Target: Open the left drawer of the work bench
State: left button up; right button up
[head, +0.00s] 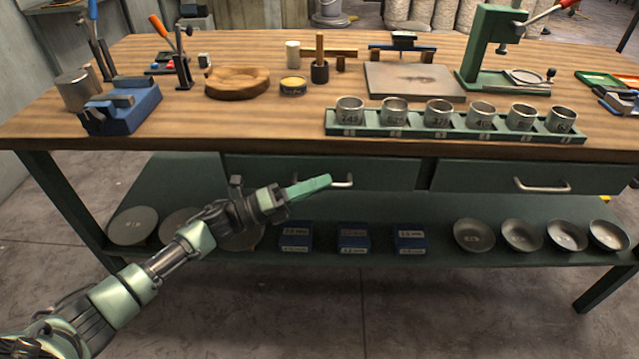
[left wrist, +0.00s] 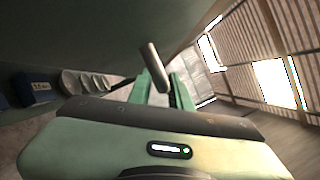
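The work bench (head: 200,143) has a wooden top and two dark green drawers below it. The left drawer (head: 390,174) looks closed. Its metal bar handle (head: 343,184) shows just right of my left gripper (head: 326,181), whose tip overlaps the handle's left end in the head view. My right gripper is not in view.
The right drawer (head: 530,177) has its own handle. A green rack (head: 455,130) of numbered metal cups stands near the top's front edge. The lower shelf (head: 370,258) holds blue boxes (head: 353,238), discs and several bowls (head: 473,235). The floor in front is clear.

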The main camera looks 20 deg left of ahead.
pick_arm(q)
jog(key=shift+w+d, duration=0.1)
grip_shut()
dwell(1.4)
